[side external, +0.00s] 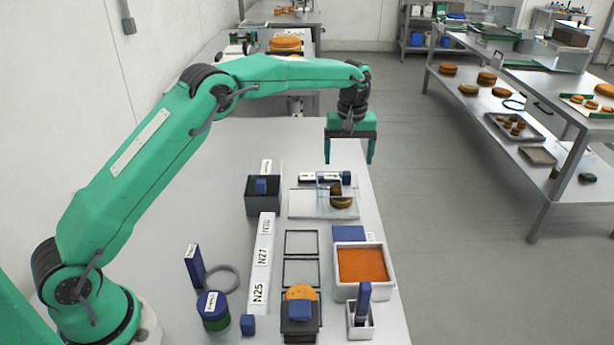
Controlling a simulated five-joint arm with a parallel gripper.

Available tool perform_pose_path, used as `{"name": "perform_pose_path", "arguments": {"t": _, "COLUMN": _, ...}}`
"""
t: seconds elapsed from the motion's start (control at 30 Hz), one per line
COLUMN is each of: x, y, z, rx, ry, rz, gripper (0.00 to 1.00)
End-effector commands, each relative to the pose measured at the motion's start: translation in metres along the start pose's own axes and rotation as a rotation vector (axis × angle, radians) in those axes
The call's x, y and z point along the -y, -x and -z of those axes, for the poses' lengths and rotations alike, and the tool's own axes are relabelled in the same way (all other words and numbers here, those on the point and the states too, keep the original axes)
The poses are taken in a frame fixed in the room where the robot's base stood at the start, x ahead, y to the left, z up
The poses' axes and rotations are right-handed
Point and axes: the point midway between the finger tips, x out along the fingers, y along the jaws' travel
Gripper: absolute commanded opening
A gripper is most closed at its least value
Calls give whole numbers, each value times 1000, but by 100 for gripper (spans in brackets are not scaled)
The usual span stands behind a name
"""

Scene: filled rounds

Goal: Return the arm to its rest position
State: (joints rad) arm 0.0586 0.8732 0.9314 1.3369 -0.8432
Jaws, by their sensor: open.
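My arm is green and reaches from its base at the lower left across the grey table. My gripper (349,160) hangs at its end, pointing down, with its two fingers apart and nothing between them.
A white tray (337,290) of orange filling stands at the right edge. A dark box (251,198), a labelled white strip (264,250), square frames (301,272), a blue-lidded jar (212,312) and a grey ring (222,278) share the table. Metal shelving (548,110) stands across the aisle.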

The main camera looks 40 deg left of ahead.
Motion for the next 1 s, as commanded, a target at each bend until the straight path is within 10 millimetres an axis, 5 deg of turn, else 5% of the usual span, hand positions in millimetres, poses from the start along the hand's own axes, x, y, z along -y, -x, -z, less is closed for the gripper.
{"name": "perform_pose_path", "arguments": {"t": 0.37, "x": 17, "y": 39, "z": -11, "rx": -29, "ry": -61, "rz": -31, "gripper": 84}}
{"name": "perform_pose_path", "arguments": {"t": 1.0, "x": 103, "y": 138, "z": -77, "rx": -149, "ry": -296, "rz": -119, "gripper": 84}}
